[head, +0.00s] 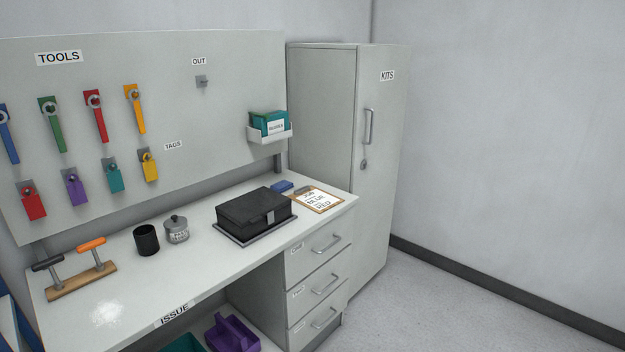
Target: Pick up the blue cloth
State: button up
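A small blue item (283,187), which looks like the folded blue cloth, lies on the white worktop (205,260) near its back right. It sits behind the black lidded box (252,211) and left of the clipboard (317,199). The box hides part of its near side, and it is too small for its folds to be clear. My gripper is not in view.
A dark cup (146,240), a grey lidded pot (177,229) and a wooden stand with two handled tools (82,283) stand on the worktop. A pale smear (108,314) marks its front left. The tall cabinet (347,130) bounds the right. Floor (430,305) is clear.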

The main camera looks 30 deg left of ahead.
aim_at(281, 186)
jog(key=z, duration=0.1)
jog(key=i, duration=1.55)
jog(key=u, duration=0.65)
jog(key=i, duration=0.8)
jog(key=u, duration=1.6)
jog(key=i, duration=1.15)
jog(key=u, duration=0.35)
